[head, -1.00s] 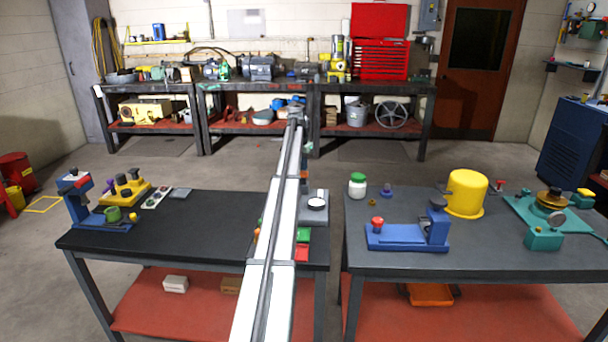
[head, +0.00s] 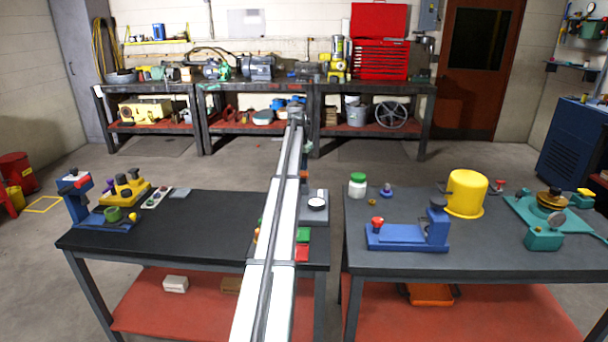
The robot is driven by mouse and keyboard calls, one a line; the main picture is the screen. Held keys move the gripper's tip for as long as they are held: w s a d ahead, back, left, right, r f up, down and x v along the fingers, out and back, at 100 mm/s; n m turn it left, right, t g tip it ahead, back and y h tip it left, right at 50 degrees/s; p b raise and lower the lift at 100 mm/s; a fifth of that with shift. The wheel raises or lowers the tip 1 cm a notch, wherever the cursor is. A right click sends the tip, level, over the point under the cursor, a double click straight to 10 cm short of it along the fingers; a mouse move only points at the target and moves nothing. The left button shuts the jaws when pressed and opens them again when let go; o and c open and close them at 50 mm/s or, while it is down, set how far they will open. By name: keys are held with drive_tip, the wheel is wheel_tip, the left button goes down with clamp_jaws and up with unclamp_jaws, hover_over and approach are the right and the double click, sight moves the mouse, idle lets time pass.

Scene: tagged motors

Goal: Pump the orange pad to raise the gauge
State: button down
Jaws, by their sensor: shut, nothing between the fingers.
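My long white arm runs up the middle of the head view, over the black left bench (head: 215,225). My gripper cannot be made out; the arm hides that part of the bench. A grey unit with a round white dial face (head: 317,203), perhaps the gauge, stands at the bench's right end, just right of the arm. The dial's reading is too small to tell. I cannot pick out the orange pad with certainty.
A blue press (head: 76,200) and a yellow block with knobs (head: 126,188) stand at the bench's left. The right bench (head: 480,258) holds a blue fixture (head: 405,240), a yellow pot (head: 466,194) and a teal device (head: 545,215). A gap separates the benches. Mid-left bench is clear.

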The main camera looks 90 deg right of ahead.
sight(303, 173)
drive_tip(key=shift+f, duration=0.2)
drive_tip(key=shift+a+x, duration=0.15)
drive_tip(key=shift+x, duration=0.6)
drive_tip(key=shift+a+x, duration=0.1)
drive_tip(key=shift+x, duration=0.65)
drive_tip(key=shift+w, duration=0.15)
drive_tip(key=shift+d+v, duration=0.15)
drive_tip(key=shift+v, duration=0.65)
drive_tip(key=shift+d+v, duration=0.1)
drive_tip(key=shift+v, duration=0.7)
drive_tip(key=shift+f, duration=0.1)
drive_tip(key=shift+a+x, duration=0.15)
drive_tip(key=shift+x, duration=0.6)
drive_tip(key=shift+a+x, duration=0.1)
drive_tip(key=shift+x, duration=0.65)
drive_tip(key=shift+d+v, duration=0.15)
drive_tip(key=shift+v, duration=0.65)
drive_tip(key=shift+d+v, duration=0.15)
drive_tip(key=shift+v, duration=0.65)
drive_tip(key=shift+f, duration=0.1)
